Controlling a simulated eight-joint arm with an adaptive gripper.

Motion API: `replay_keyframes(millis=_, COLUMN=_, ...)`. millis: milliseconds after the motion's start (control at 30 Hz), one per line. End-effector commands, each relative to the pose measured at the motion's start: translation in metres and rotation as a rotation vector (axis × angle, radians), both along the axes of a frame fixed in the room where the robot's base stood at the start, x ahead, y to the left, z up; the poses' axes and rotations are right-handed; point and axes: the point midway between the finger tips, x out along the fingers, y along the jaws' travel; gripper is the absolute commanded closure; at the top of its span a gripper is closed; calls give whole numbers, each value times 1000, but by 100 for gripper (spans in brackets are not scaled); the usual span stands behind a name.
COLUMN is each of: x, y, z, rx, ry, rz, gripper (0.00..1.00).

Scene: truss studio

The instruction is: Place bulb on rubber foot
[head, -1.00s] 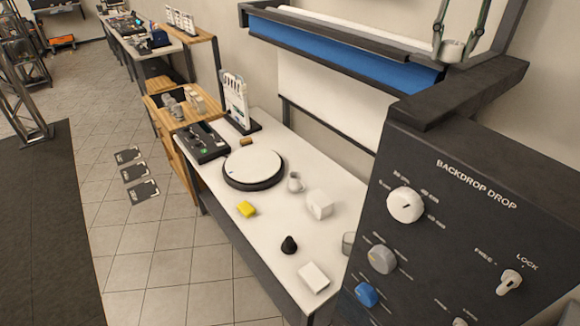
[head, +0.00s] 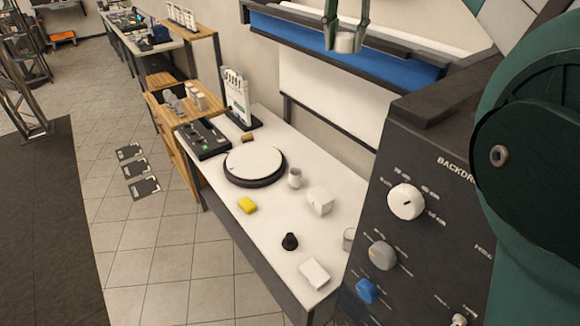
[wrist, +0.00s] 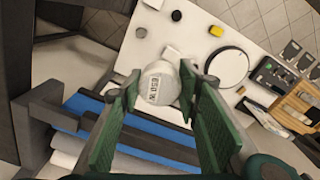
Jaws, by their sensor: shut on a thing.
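My gripper (head: 346,40) is shut on the bulb (head: 345,43), a pale, short, rounded piece held high in front of the blue backdrop roll. In the wrist view the bulb (wrist: 159,85) sits between the green finger pads, with dark lettering on its pale end. The rubber foot (head: 290,242) is a small black tapered piece standing on the front part of the white table (head: 265,256). My gripper is well above it and farther back, apart from it.
Near the foot are a white box (head: 315,273), a white cube (head: 319,201), a yellow block (head: 247,205) and a small mug (head: 295,178). A round turntable (head: 255,163) lies beyond. The dark backdrop control panel (head: 430,150) stands tall at right.

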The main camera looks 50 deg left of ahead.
Motion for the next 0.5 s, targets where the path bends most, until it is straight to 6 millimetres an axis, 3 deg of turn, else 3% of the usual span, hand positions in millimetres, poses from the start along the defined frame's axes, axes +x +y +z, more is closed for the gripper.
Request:
replay_keyframes(millis=267, x=-4, y=27, z=-69, rx=0, ry=0, rz=-27, gripper=80)
replay_keyframes(millis=500, x=-11, y=50, z=-149, rx=1, ry=1, rz=-61, gripper=80)
